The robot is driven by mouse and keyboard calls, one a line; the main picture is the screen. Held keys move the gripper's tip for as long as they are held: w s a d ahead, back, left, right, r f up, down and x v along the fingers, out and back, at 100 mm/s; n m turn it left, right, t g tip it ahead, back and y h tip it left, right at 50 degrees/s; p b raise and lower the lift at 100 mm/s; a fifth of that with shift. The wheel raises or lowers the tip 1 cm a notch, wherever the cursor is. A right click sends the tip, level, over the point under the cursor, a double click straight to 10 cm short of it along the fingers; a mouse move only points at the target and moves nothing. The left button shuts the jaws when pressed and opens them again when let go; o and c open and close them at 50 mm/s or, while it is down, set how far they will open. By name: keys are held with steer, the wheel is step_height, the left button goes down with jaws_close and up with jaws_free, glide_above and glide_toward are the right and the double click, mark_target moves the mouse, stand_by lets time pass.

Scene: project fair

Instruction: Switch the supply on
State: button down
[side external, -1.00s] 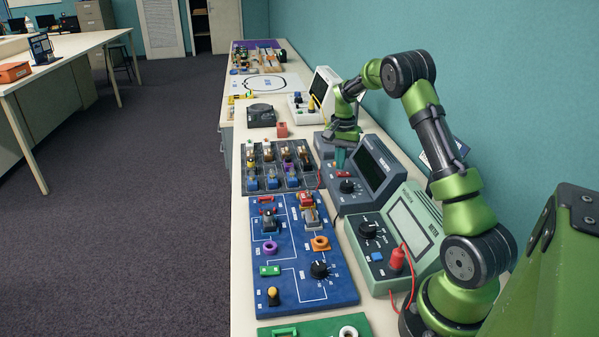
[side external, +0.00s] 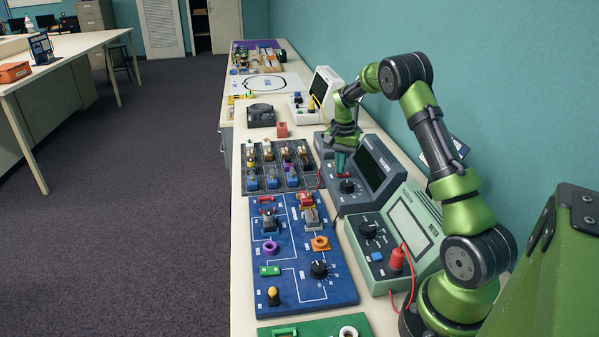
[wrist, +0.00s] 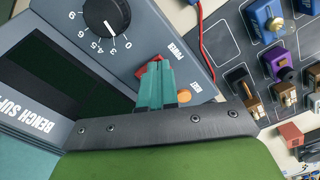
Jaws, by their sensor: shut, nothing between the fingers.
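The bench supply (side external: 362,197) is a dark blue-grey case with a dark screen (side external: 371,170) and a black knob (side external: 347,186). In the wrist view, its red switch (wrist: 146,68) is beside the POWER label, and an orange button (wrist: 184,96) is by RESET. My gripper (side external: 341,165) points down over the front panel, its teal fingers (wrist: 157,70) shut with nothing between them. The fingertips are at the red switch and hide part of it. I cannot tell whether they touch it or which way it is set. The screen looks dark.
A green meter (side external: 400,225) with a red plug and lead stands in front of the supply. A dark tray (side external: 247,186) of small parts and a blue circuit board (side external: 290,285) lie to the left. A red block (side external: 282,130) sits behind the tray.

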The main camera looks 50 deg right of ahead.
steer(key=shift+f, duration=0.25)
steer(key=shift+r, duration=3.55)
